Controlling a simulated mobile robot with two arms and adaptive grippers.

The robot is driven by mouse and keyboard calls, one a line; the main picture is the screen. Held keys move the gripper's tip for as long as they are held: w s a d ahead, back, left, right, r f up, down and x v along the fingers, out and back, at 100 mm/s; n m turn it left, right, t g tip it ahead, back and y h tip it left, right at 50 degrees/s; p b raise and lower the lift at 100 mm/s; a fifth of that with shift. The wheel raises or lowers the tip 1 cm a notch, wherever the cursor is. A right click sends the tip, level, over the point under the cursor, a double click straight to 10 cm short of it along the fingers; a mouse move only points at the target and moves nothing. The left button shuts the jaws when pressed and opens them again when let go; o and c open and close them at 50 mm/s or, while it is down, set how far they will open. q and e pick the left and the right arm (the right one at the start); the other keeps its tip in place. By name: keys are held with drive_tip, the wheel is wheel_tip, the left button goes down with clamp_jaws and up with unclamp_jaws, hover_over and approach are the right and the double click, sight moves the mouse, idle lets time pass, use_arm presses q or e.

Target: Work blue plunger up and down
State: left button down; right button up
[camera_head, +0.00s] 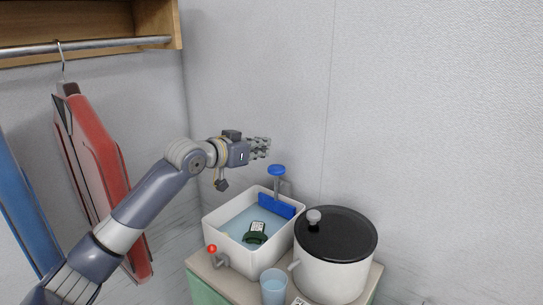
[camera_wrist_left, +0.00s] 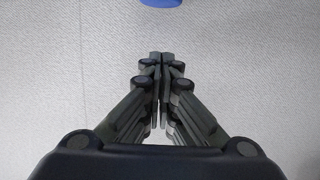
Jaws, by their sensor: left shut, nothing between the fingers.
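The blue plunger (camera_head: 276,170) has a round blue knob on a grey rod that stands upright at the back right of the white basin (camera_head: 232,252). A blue plate (camera_head: 277,206) shows at the rod's foot, against the basin's back wall. My left gripper (camera_head: 268,147) is shut and empty, in the air above and slightly left of the knob, apart from it. In the left wrist view the closed fingers (camera_wrist_left: 161,58) meet, and part of the blue knob (camera_wrist_left: 160,2) shows at the top edge. My right gripper is not in view.
A dark green object (camera_head: 255,238) lies in the water-filled basin. A white pot with a black lid (camera_head: 340,232) stands close right, and a glass of water (camera_head: 273,287) in front. A red-tipped tap (camera_head: 212,249) is at the basin's front left. Clothes (camera_head: 100,170) hang at left.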

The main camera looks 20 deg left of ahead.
use_arm(q)
drive_tip(key=p, duration=0.1)
hover_over(272, 170)
drive_tip(key=shift+w+a+f, duration=0.1)
drive_tip(key=shift+f, duration=0.35)
wheel_tip(272, 170, down, 3)
drive_tip(key=shift+f+p, duration=0.2)
drive_tip(key=shift+p, duration=0.35)
drive_tip(key=shift+f, duration=0.4)
drive_tip(key=shift+f, duration=0.1)
